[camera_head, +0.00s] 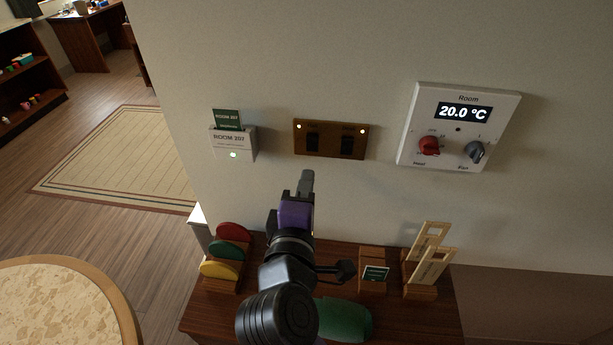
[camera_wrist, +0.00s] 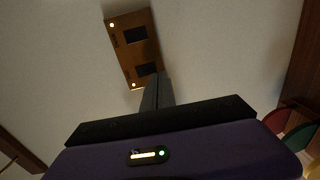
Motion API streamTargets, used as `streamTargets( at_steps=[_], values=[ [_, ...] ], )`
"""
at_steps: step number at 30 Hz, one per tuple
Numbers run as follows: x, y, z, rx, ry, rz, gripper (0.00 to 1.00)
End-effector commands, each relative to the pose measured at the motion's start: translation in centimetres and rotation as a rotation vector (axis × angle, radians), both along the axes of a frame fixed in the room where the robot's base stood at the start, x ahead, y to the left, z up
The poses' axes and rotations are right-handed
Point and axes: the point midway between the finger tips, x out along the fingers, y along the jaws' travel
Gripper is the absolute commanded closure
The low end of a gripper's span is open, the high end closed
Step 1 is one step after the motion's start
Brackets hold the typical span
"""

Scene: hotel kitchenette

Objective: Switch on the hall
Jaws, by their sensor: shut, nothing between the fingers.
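A brown switch plate (camera_head: 330,152) is fixed to the wall, with a left black switch (camera_head: 314,141) and a right black switch (camera_head: 348,143). A small light glows near each upper corner. The plate also shows tilted in the wrist view (camera_wrist: 122,60). My gripper (camera_head: 306,177) is shut and empty, just below the plate's left part in the head view. In the wrist view its fingertips (camera_wrist: 157,82) overlap the edge of the nearer switch; I cannot tell whether they touch.
A white card holder (camera_head: 233,145) with a green card and green light is left of the plate. A white thermostat panel (camera_head: 457,127) reading 20.0 °C is on the right. Below stands a wooden cabinet (camera_head: 215,310) with coloured discs (camera_head: 225,251) and wooden tags (camera_head: 430,262).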

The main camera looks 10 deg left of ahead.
Motion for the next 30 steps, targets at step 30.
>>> streamTargets(
  at_steps=[30],
  values=[
    [-7.9,0.3,-0.9,0.001,0.000,0.001,1.00]
  ],
)
